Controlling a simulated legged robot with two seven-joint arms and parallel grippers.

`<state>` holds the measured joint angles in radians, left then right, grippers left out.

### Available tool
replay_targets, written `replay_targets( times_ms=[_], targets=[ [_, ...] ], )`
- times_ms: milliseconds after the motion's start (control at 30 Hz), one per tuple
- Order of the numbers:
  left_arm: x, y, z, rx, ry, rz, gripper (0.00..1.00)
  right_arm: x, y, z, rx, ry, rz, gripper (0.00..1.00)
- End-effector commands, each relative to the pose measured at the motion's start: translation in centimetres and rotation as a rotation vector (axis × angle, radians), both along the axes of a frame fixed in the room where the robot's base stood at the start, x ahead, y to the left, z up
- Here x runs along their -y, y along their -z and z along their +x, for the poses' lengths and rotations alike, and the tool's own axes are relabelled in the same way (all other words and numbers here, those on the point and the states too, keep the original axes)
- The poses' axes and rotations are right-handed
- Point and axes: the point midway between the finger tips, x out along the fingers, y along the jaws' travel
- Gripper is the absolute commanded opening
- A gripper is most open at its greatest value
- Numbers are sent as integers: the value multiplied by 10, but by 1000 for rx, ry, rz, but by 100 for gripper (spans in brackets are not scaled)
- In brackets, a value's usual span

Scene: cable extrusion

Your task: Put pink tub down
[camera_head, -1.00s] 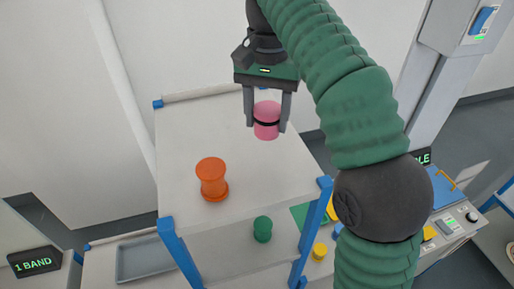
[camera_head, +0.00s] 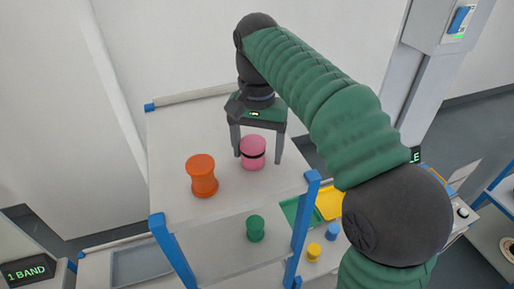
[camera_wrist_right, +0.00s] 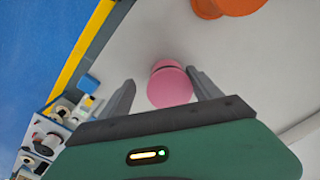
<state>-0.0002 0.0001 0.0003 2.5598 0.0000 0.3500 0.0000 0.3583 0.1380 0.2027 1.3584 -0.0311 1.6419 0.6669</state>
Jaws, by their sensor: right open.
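The pink tub (camera_head: 252,153), with a black band around it, stands upright on the white top shelf (camera_head: 172,130), to the right of the orange tub (camera_head: 202,176). My right gripper (camera_head: 258,158) is open, with one finger on each side of the pink tub. In the right wrist view, the pink tub (camera_wrist_right: 170,86) sits between the spread fingers of the gripper (camera_wrist_right: 160,90), nearer the right-hand finger, with a gap on the left. The orange tub (camera_wrist_right: 225,5) shows at the top edge there. My left gripper is not in view.
A green tub (camera_head: 255,228) stands on the lower shelf. A yellow tub (camera_head: 313,252), a blue tub (camera_head: 332,231) and a yellow tray (camera_head: 330,203) lie below to the right. Blue posts (camera_head: 305,215) edge the shelf. The shelf's back left is clear.

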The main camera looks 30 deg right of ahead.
Motion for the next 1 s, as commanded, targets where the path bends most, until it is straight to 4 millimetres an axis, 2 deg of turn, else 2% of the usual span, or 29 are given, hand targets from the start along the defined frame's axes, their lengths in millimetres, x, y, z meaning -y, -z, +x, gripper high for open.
replay_targets(
  times_ms=[167, 267, 533, 633, 700, 800, 1000],
  targets=[
    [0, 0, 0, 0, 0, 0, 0, -2, -1, 2, -1, -2, -1, 73],
    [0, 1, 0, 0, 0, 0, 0, -1, -10, 3, 0, -2, 0, 73],
    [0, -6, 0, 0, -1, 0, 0, 0, -76, 2, 2, -3, 1, 73],
    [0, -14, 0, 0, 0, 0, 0, 1, -99, 2, 2, -2, 1, 73],
    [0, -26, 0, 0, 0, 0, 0, 0, -115, 1, -1, -2, 1, 73],
    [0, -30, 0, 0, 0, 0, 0, 0, -121, 1, -1, -2, 1, 73],
    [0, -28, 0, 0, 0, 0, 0, 0, -120, 2, -2, -2, 1, 73]
  ],
)
